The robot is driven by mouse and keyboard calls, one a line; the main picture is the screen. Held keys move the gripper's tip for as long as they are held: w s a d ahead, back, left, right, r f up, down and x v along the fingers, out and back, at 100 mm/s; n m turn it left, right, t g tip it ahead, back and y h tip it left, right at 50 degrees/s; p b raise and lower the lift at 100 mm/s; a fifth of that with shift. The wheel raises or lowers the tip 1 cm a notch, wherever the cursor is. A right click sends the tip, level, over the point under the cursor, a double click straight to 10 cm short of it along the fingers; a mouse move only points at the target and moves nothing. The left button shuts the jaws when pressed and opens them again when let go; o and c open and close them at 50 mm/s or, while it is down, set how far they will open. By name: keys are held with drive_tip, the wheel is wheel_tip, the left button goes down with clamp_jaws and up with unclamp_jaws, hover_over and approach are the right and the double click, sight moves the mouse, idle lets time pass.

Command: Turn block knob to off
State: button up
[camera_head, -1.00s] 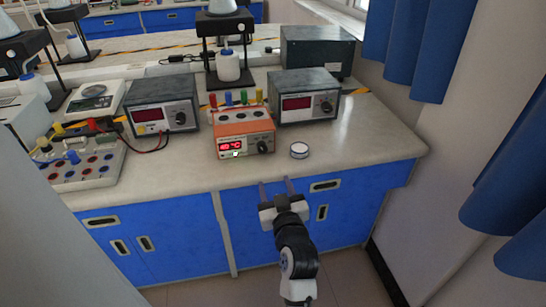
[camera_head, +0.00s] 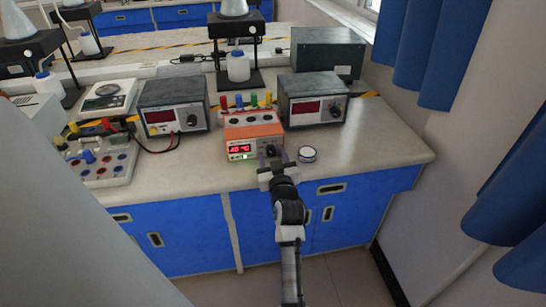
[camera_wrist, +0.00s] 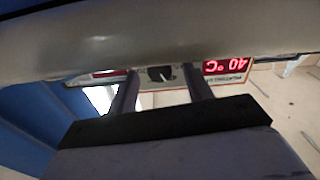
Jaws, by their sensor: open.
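The block heater (camera_head: 254,133) is an orange and white box with a lit red display and coloured caps on top. It stands near the front of the bench. Its dark block knob (camera_head: 270,150) is on the right of the front panel. In the wrist view the panel appears upside down, with "40 °C" on the display (camera_wrist: 228,66) and the knob (camera_wrist: 160,73) between my fingers. My gripper (camera_head: 276,159) is open and empty, low in front of the knob. I cannot tell whether the fingertips touch it.
A small round white-topped container (camera_head: 307,154) stands just right of my gripper. Grey meters (camera_head: 313,98) and (camera_head: 173,105) flank the heater behind. The pale bench (camera_head: 375,150) is clear on the right. A pale edge crosses the wrist view.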

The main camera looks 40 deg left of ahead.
drive_tip(key=c, duration=1)
drive_tip(key=shift+o, duration=0.2)
drive_tip(key=shift+f+b, duration=0.1)
drive_tip(key=shift+b, duration=0.35)
drive_tip(key=shift+n+b, duration=0.3)
drive_tip(key=shift+n, duration=0.2)
drive_tip(key=n+b, duration=0.3)
drive_tip(key=b, duration=0.1)
drive_tip(key=shift+f+n, duration=0.15)
drive_tip(key=shift+n, duration=0.25)
drive_tip(key=n+b, duration=0.4)
drive_tip(key=n, duration=0.1)
drive_tip(key=shift+r, duration=0.2)
